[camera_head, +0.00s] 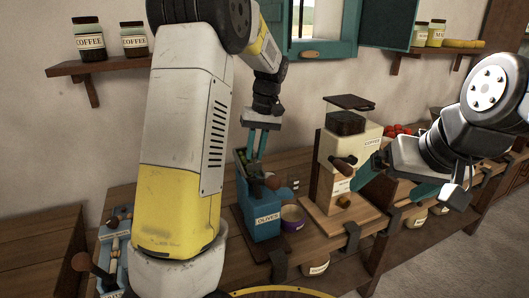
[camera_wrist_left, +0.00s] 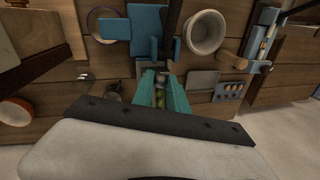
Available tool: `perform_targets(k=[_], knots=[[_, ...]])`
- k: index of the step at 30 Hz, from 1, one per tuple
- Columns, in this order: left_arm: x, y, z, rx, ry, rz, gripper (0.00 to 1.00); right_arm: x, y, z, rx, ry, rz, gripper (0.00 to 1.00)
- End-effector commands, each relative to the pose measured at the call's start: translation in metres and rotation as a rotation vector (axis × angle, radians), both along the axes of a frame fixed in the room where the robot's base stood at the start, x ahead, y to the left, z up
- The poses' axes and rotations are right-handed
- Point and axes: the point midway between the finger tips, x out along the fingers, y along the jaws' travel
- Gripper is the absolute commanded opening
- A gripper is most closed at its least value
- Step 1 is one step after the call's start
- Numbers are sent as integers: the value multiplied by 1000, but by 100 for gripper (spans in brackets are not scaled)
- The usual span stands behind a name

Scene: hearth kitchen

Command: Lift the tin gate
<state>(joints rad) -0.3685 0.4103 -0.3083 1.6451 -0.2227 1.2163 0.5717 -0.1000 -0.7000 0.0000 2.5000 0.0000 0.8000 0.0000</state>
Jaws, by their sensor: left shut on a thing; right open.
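The blue olive tin (camera_head: 263,219), labelled OLIVES, stands on the wooden counter, with green olives showing near its top. My left gripper (camera_head: 256,155) reaches down to the top of the tin, its teal fingers close together and shut on the tin gate. The gate itself is mostly hidden by the fingers. In the left wrist view the fingers (camera_wrist_left: 161,90) point at the blue tin (camera_wrist_left: 150,24), with olives showing between them. My right gripper (camera_head: 383,197) is open and empty, in front of the right side of the coffee grinder.
A cream coffee grinder (camera_head: 348,153) stands right of the tin. A purple-rimmed cup (camera_head: 292,217) is beside the tin. Another blue device (camera_head: 115,247) with a wooden handle is at left. Shelves with jars (camera_head: 89,40) hang on the wall; red items (camera_head: 397,130) lie behind my right arm.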

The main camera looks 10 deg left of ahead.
Motion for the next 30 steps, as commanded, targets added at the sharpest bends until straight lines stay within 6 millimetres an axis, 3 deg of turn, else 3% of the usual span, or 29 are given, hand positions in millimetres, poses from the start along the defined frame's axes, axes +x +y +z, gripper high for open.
perform_targets(k=[2,3,6,17,30], knots=[[0,-1,0,-1,0,-1,0,0,0,0,0,0,0,100],[0,-1,0,-1,0,-1,23,0,0,0,0,0,0,100],[0,0,0,0,0,-1,41,0,0,0,0,0,0,100],[1,-1,3,0,-2,0,41,0,0,0,0,0,0,100],[6,-13,67,0,-2,-2,41,0,0,0,0,0,0,100]])
